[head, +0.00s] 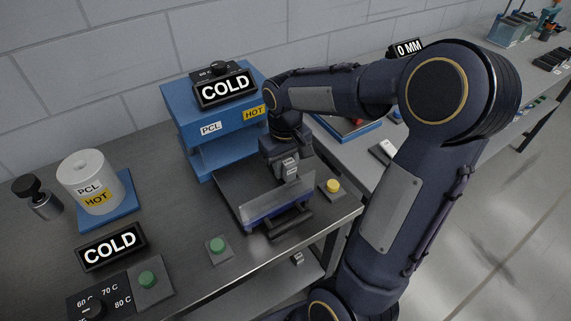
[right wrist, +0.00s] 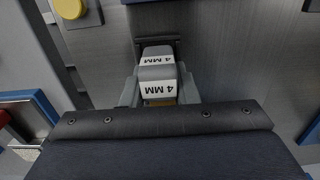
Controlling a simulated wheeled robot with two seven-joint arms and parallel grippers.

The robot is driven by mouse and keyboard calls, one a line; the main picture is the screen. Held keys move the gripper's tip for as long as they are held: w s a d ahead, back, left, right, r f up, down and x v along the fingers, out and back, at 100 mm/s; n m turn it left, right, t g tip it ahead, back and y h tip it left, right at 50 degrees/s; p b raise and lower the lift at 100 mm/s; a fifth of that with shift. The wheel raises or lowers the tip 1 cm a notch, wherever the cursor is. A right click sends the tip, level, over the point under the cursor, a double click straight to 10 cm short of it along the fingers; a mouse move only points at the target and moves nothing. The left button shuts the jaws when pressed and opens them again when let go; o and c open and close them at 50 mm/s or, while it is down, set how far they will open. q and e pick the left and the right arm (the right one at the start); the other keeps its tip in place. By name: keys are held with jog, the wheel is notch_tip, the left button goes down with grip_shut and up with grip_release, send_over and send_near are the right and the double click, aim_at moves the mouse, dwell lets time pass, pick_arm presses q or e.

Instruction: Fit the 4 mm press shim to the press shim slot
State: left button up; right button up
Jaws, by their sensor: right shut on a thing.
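My right gripper (right wrist: 158,92) is shut on the 4 mm press shim (right wrist: 157,73), a grey block with white "4 MM" labels, held between the two fingers. Beyond the shim's far end is a dark bracket-like part (right wrist: 145,42); it may be the slot, and I cannot tell whether the shim is inside it or only near it. In the head view the right gripper (head: 289,172) is low over the tray of the blue press (head: 190,98), and the shim is hard to make out there. The left gripper is not in view.
A yellow button (head: 333,186) is right of the tray and a green button (head: 217,245) in front. At left stand a white PCL drum (head: 90,182) on a blue base and a COLD display (head: 111,246). The bench's front edge is close.

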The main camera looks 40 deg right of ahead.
jog(key=o, duration=1.1)
jog(key=shift+o, duration=0.2)
